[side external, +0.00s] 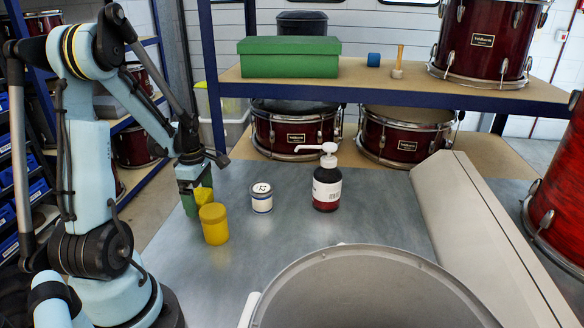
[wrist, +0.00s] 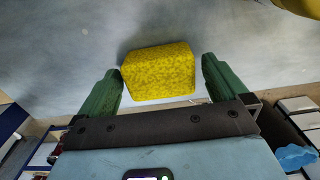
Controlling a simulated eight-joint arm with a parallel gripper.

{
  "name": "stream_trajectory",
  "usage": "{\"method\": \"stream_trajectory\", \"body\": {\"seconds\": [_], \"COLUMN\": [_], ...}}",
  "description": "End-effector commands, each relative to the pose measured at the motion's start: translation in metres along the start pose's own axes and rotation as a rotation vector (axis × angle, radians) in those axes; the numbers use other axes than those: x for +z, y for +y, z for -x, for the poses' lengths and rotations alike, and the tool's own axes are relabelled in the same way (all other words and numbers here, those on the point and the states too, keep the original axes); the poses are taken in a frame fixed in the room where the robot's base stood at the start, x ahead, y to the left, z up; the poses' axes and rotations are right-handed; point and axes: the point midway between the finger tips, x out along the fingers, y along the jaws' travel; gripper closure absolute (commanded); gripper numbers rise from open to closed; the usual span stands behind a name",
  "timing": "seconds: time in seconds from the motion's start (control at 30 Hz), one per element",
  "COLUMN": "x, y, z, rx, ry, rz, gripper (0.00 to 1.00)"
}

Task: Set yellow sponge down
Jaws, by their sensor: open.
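The yellow sponge (wrist: 158,72) sits between the green fingers of my gripper (wrist: 160,85) in the wrist view, with a gap visible on the right side and a narrower one on the left. In the side external view, my gripper (side external: 199,197) is low at the left part of the grey bench, near its edge. The gripper is open. The sponge looks to be at the bench surface, though its underside is hidden.
The yellow jar (side external: 214,225) stands close in front of the gripper. A small white can (side external: 262,198) and a dark red pump bottle (side external: 327,185) stand to the right. The bench (side external: 385,205) is clear right of the bottle.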

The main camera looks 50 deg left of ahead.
Motion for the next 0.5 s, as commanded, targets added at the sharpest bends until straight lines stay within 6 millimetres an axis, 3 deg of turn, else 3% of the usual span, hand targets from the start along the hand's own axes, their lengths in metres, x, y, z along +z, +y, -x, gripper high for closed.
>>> {"method": "stream_trajectory", "body": {"seconds": [0.5], "x": [0.0], "y": [0.0], "z": [0.073], "rx": [0.0], "ry": [0.0], "rz": [0.0], "gripper": [0.0]}}
